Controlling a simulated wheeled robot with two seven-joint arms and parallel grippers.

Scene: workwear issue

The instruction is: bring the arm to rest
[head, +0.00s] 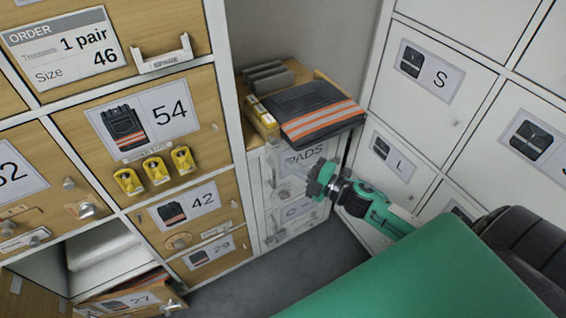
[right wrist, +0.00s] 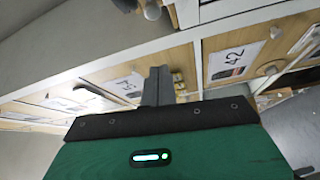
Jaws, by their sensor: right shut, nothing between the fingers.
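My right arm comes in from the lower right in the head view, its large green link in front and its slim green part further off. Its right gripper (head: 314,183) is at the far end, in front of the white drawers under the work trousers, and looks small. In the right wrist view the gripper's grey fingers (right wrist: 157,85) are together with nothing between them. They point toward the wooden lockers, which show tilted. I cannot tell exactly how far the fingertips are from the locker fronts. My left gripper is not in view.
Folded dark trousers with orange bands (head: 312,112) lie on a shelf beside the gripper. Wooden lockers (head: 150,95) stand at left, with an open compartment (head: 95,245) low down. White lockers (head: 420,85) stand at right. Grey floor (head: 315,265) shows between them.

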